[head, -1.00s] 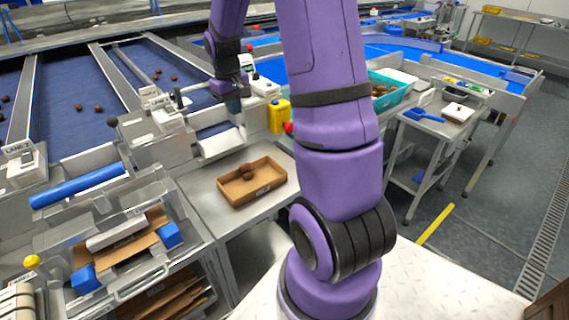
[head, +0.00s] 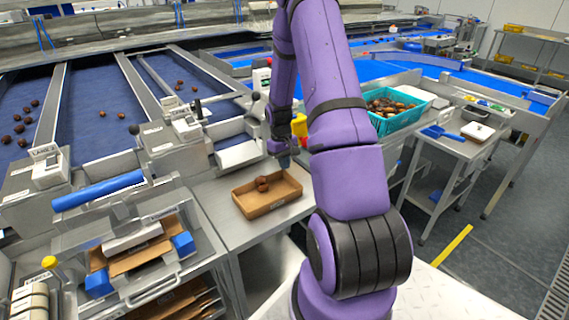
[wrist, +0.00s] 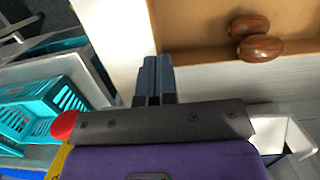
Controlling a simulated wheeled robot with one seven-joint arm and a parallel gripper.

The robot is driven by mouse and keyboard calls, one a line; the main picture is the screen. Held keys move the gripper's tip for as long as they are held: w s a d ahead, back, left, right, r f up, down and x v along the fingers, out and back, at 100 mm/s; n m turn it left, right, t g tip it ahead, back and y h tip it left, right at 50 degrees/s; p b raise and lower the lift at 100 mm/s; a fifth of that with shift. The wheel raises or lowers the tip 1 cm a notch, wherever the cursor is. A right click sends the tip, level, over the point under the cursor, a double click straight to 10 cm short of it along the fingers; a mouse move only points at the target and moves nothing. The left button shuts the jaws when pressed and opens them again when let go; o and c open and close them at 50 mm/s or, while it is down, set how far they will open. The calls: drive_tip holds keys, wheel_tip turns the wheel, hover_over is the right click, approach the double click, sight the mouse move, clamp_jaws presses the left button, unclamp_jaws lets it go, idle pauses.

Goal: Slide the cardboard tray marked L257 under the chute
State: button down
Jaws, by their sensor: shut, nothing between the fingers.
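A shallow brown cardboard tray (head: 258,211) stands on the steel table just in front of the pale chute (head: 238,154). A label shows on its front wall, too small to read. A few dark brown dates (head: 263,184) lie in it; two of them (wrist: 258,38) show in the wrist view. My gripper (head: 284,161) is low at the tray's back right edge, fingers shut and empty. In the wrist view the fingertips (wrist: 155,66) point at the tray's edge (wrist: 153,28); I cannot tell whether they touch it.
A yellow container (head: 299,125) stands behind my gripper. A teal basket of dates (head: 397,119) is to the right. A blue roller (head: 98,190) and a holder with folded cardboard (head: 140,258) are at the left. Bare table shows around the tray's front.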

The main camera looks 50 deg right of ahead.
drive_tip(key=s, duration=0.3)
drive_tip(key=s+a, duration=0.1)
drive_tip(key=s, duration=0.1)
drive_tip(key=s+a, duration=0.1)
drive_tip(key=s, duration=0.2)
drive_tip(key=shift+s, duration=0.35)
drive_tip(key=shift+f, duration=0.75)
drive_tip(key=shift+s+a+f, duration=0.1)
drive_tip(key=w+d, duration=0.1)
drive_tip(key=w, duration=0.3)
drive_tip(key=w+d, duration=0.1)
drive_tip(key=w, duration=0.4)
drive_tip(key=w+d, duration=0.1)
drive_tip(key=w, duration=0.3)
drive_tip(key=shift+w, duration=0.25)
drive_tip(key=shift+w+r, duration=0.25)
drive_tip(key=shift+r, duration=0.3)
wheel_tip(320, 180, up, 10)
drive_tip(key=w, duration=0.1)
drive_tip(key=shift+w+d+r, duration=0.15)
drive_tip(key=shift+w+d, duration=0.1)
drive_tip(key=shift+d, duration=0.05)
